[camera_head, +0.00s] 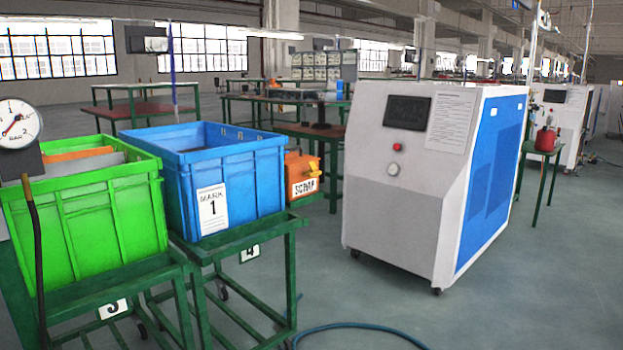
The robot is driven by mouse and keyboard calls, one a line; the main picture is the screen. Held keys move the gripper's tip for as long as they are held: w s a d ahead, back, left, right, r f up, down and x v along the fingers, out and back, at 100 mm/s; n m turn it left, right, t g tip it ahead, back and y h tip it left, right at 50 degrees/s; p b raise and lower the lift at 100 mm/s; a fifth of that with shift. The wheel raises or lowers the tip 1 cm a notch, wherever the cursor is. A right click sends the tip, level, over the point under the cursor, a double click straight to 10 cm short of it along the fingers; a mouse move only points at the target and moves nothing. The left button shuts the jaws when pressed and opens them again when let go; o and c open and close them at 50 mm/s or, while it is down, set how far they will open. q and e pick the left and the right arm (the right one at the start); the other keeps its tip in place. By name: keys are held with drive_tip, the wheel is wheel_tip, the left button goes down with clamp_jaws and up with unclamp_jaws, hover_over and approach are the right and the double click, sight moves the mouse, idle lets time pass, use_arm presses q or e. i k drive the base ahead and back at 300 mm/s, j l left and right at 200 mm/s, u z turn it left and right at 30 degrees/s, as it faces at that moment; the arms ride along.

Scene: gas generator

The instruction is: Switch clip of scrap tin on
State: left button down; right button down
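The scrap tin (303,176) is an orange container with a white label that seems to read "SCRAP". It stands behind and to the right of the blue crate (240,165), which hides its left part. Something small sticks out on the tin's upper side, but it is too small to tell whether this is the clip or how it is set. Neither of my grippers is in view.
A green crate (90,215) and the blue crate stand on green wheeled trolleys at the left. A pressure gauge (16,122) is at the left edge. A grey and blue generator cabinet (400,190) stands right of centre. A blue hose (350,326) lies on the floor.

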sight(313, 166)
drive_tip(key=i+l+u, duration=0.4)
drive_tip(key=i+l, duration=0.2)
drive_tip(key=i, duration=0.35)
drive_tip(key=i+l+u, duration=0.45)
drive_tip(key=i+l, duration=0.4)
